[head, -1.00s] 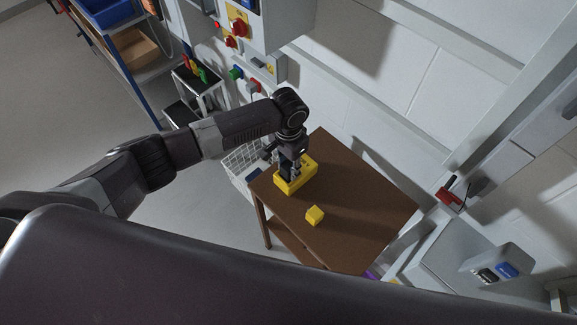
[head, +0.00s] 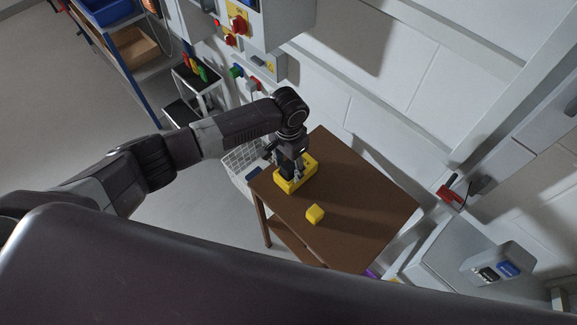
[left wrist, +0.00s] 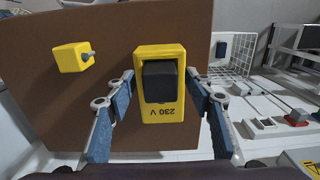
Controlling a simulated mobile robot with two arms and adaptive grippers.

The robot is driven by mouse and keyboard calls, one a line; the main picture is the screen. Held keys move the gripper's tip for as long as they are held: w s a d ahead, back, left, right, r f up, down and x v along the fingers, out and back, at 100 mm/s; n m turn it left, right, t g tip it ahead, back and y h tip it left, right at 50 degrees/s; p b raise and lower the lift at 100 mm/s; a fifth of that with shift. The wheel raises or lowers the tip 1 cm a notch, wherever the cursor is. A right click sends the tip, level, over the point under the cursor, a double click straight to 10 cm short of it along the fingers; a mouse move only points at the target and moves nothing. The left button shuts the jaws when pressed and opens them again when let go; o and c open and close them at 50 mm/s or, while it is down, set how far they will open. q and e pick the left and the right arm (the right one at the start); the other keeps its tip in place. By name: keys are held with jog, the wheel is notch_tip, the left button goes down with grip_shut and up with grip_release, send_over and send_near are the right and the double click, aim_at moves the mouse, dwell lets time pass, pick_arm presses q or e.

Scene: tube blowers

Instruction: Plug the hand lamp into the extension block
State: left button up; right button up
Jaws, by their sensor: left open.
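The yellow extension block (head: 284,186) lies on the brown table. In the left wrist view the block (left wrist: 158,114) is marked 230 V, and a dark block-shaped piece (left wrist: 160,80), apparently a plug, sits in its recess. I cannot tell how deep it sits. My left gripper (head: 290,176) is over the block, pointing down. In the left wrist view its blue-padded fingers (left wrist: 165,115) are spread on either side of the block, with gaps to the dark piece. An orange-glowing thing (head: 152,6), possibly the hand lamp, is at the shelf at upper left. My right gripper is out of view.
A yellow cube (head: 315,214) stands on the table (head: 360,200); a metal pin shows on it in the left wrist view (left wrist: 72,57). A white wire basket (head: 240,160) is beside the table's left edge. Wall panels with switches are behind. The table's right part is clear.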

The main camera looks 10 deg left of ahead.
pick_arm(q)
notch_tip(320, 180, up, 12)
jog(key=shift+f, duration=0.2)
dwell(0.5)
